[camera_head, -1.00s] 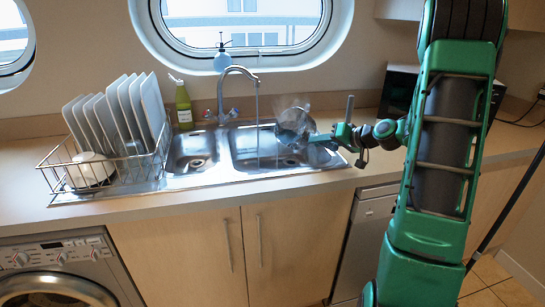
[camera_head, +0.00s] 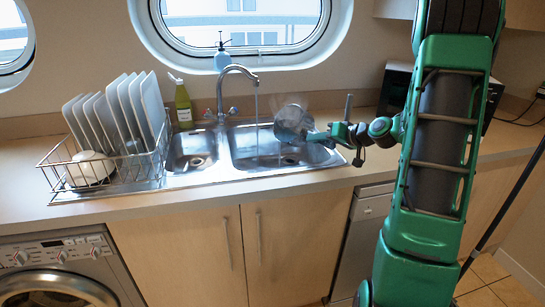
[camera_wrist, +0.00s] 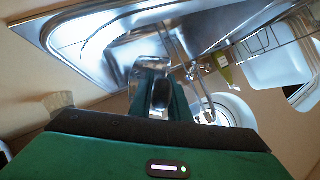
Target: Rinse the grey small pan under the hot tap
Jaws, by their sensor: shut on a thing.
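The grey small pan (camera_head: 291,122) is held above the right sink basin, tilted, with its side facing the head camera. My gripper (camera_head: 313,135) is shut on it from the right. In the wrist view a shiny metal part (camera_wrist: 161,92) shows between my fingers; how much of the pan this is I cannot tell. The tap (camera_head: 238,71) arches over the right basin and a thin stream of water (camera_head: 257,112) falls from it. The pan is to the right of the stream, apart from it. Faint steam shows around the pan.
The double sink (camera_head: 233,177) is set in the worktop. A dish rack (camera_head: 58,166) with white plates and a bowl stands left. A black microwave (camera_head: 396,88) is at right.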

